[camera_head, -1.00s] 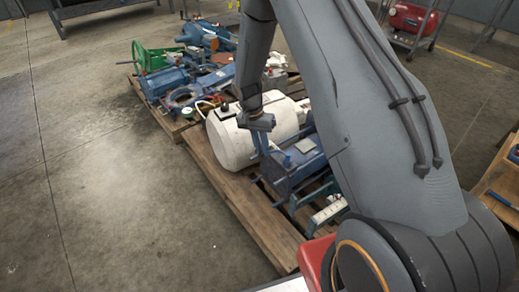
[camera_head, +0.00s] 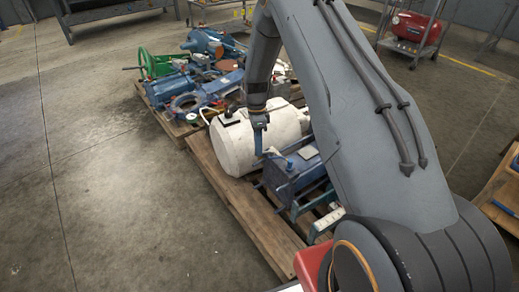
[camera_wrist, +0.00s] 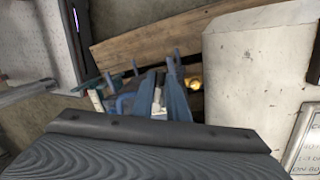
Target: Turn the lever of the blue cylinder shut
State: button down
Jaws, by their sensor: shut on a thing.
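The blue cylinder (camera_head: 297,174), a blue body with a blocky look, lies on the wooden pallet just right of the white tank in the head view. A brass-coloured fitting (camera_wrist: 194,83) shows just right of the fingers.
The white tank (camera_head: 236,148) stands close on the left of my gripper. Several blue parts and a green handwheel (camera_head: 147,63) lie on the pallet behind. A teal frame (camera_head: 302,207) is in front. The floor (camera_head: 90,190) at left is clear.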

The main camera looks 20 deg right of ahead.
jog(key=shift+w+d+m+y, duration=0.2)
jog(key=shift+w+m, duration=0.2)
jog(key=shift+m, duration=0.4)
jog(key=shift+w+d+m+y, duration=0.1)
jog(key=shift+w+m+y, duration=0.2)
jog(key=shift+m, duration=0.5)
jog(key=shift+w, duration=0.1)
jog(key=c, duration=1.7)
grip_release()
jog(key=shift+r, duration=0.1)
jog(key=p+v, duration=0.1)
jog(key=v, duration=0.6)
jog(key=shift+r, duration=0.35)
